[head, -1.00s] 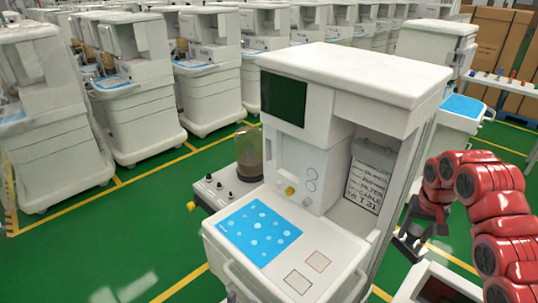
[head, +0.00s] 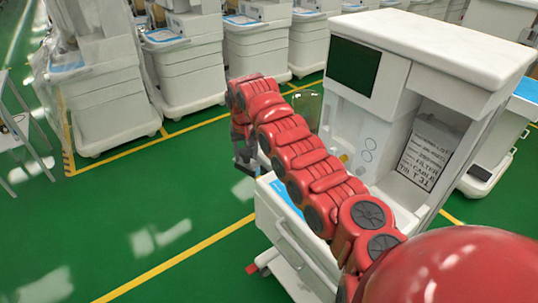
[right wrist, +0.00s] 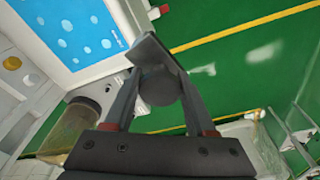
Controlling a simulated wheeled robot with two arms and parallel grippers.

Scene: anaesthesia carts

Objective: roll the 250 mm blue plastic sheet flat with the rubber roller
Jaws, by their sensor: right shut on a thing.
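The blue plastic sheet (right wrist: 72,30) with pale bubble-like spots lies on the cart's white worktop, at the top left of the right wrist view. In the head view only a strip of the sheet (head: 284,194) shows; my right arm covers the rest. My right gripper (head: 244,160) is beyond the cart's left side. In the right wrist view its fingers (right wrist: 158,88) are shut on a dark grey rounded thing, taken as the rubber roller (right wrist: 157,90). It is held apart from the sheet, over the green floor in that view. My left gripper is not in view.
The cart (head: 432,45) has a dark screen (head: 353,64) and a printed label panel (head: 428,150). A clear canister (right wrist: 70,130) stands beside it. Several similar carts (head: 188,60) line the back. Green floor (head: 90,220) is free at left.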

